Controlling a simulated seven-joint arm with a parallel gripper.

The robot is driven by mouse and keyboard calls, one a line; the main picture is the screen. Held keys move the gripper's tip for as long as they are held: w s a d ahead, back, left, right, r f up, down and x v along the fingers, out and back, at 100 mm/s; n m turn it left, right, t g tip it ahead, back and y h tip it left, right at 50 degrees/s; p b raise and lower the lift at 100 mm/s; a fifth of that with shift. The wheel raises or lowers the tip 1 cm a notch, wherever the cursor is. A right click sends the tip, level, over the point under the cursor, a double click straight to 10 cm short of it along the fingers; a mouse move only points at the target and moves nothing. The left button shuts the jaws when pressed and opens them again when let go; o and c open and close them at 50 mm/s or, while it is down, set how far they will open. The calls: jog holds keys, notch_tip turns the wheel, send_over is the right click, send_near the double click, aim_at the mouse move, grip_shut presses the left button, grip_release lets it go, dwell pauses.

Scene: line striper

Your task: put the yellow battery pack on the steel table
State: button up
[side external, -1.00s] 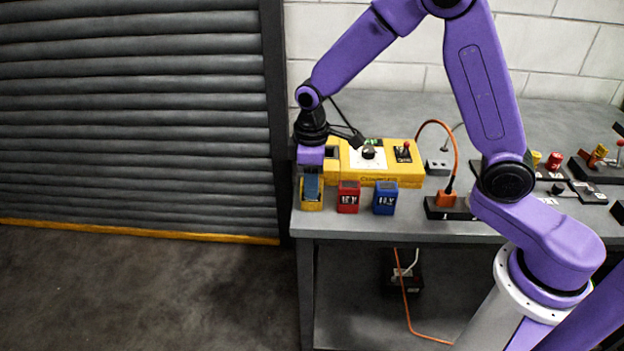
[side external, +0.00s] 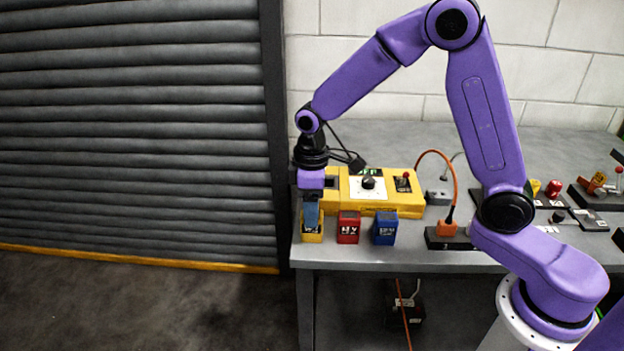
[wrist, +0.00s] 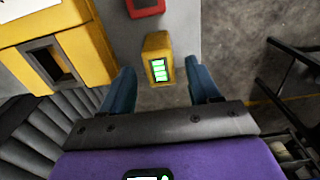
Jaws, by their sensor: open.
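The yellow battery pack (side external: 312,236) stands upright on the steel table (side external: 440,262), near its front left corner. In the wrist view the pack (wrist: 157,58) shows a green bar display and lies between and just beyond the fingertips. My gripper (side external: 312,222) is directly over the pack, its blue fingers hiding the pack's upper part in the side view. In the wrist view my gripper (wrist: 163,85) is open, with a gap between each finger and the pack.
A red pack (side external: 348,228) and a blue pack (side external: 384,229) stand in a row to the right. A yellow charger (side external: 405,207) with an empty slot (wrist: 48,66) sits behind. An orange plug (side external: 447,229) with a cable is farther right. The table's left edge is close.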

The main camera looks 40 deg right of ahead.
notch_tip(320, 180, up, 10)
jog(key=s+d+f+n, duration=0.1)
jog(key=s+d, duration=0.2)
jog(key=s, duration=1.1)
jog(key=s+d+f+n, duration=0.1)
jog(key=s+d, duration=0.3)
jog(key=s, duration=1)
jog(key=shift+s+d+f+n, duration=0.2)
jog(key=shift+f+n, duration=0.2)
jog(key=shift+n, duration=0.4)
